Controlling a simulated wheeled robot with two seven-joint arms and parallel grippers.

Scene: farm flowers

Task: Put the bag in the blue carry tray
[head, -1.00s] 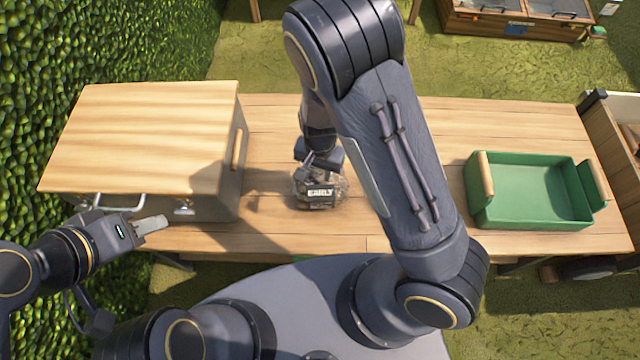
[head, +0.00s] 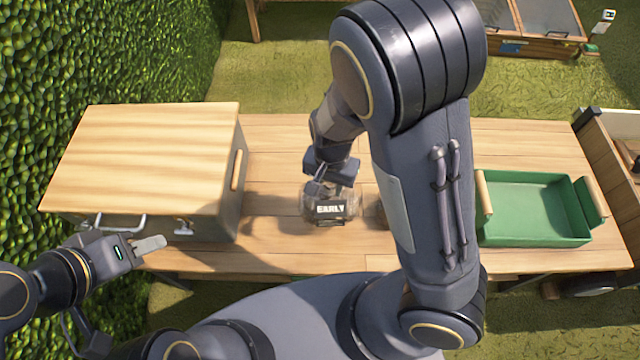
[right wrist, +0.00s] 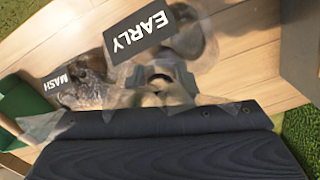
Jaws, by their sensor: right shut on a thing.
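A clear bag labelled EARLY (head: 330,209) hangs from my right gripper (head: 331,188), which is shut on it. The bag appears raised a little above the wooden table, left of my right forearm. In the right wrist view its black label (right wrist: 138,37) is upper middle, at the gripper (right wrist: 165,92). A second bag, labelled MASH (right wrist: 88,85), lies beside it on the table. A brown edge of something shows beside my right arm in the head view. My left gripper (head: 150,244) is at the left, by the box; its finger opening is unclear. No blue tray shows.
A green tray (head: 535,240) with wooden handles stands at the table's right end. A large wooden-topped box (head: 145,155) with metal latches covers the left end. Bare wooden table (head: 270,150) lies between. My right arm hides part of the table's middle.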

